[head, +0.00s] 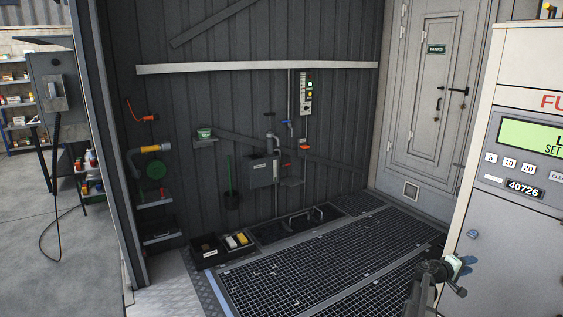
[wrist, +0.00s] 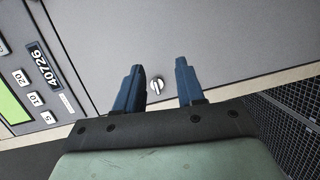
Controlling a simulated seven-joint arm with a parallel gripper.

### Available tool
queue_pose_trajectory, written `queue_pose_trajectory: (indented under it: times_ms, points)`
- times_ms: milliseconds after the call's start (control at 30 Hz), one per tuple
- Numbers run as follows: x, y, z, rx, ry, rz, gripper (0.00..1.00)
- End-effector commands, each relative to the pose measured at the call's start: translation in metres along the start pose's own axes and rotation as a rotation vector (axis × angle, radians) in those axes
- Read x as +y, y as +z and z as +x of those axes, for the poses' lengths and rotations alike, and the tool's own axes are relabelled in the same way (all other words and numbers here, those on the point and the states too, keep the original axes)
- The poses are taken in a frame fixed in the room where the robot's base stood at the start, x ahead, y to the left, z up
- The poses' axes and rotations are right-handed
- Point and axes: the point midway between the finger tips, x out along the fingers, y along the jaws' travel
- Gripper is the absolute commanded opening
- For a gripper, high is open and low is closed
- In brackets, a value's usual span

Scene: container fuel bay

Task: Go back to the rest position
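My gripper (wrist: 158,88) shows in the wrist view with its two blue fingers apart and nothing between them. Beyond the gap is the grey cabinet front of the fuel dispenser, with a small round latch (wrist: 155,86). In the head view my gripper (head: 468,266) is at the lower right, in front of the lower part of the fuel dispenser (head: 510,235). I cannot tell from the frames whether the fingers touch the panel.
The dispenser's keypad (wrist: 38,101) lies left in the wrist view. A metal grating floor (head: 315,262) is clear left of my gripper. Small bins (head: 207,252) stand by the corrugated wall (head: 240,110), which carries hanging tools. A grey door (head: 430,95) is at the back.

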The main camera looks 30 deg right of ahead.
Motion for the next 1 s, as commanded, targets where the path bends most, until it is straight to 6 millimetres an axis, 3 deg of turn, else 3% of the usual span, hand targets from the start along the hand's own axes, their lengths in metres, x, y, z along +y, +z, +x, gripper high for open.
queue_pose_trajectory:
  times_ms: [167,267,433,700,1000]
  points:
    - [-0.03,0.038,-0.018,-0.145,-0.156,0.118,0.38]
    - [-0.06,0.061,-0.036,-0.23,-0.277,0.185,0.38]
    - [-0.133,0.094,-0.086,-0.364,-0.522,0.268,0.38]
    - [-0.246,0.098,-0.209,-0.471,-0.895,0.292,0.38]
    - [-0.34,0.1,-0.37,-0.528,-1.225,0.213,0.38]
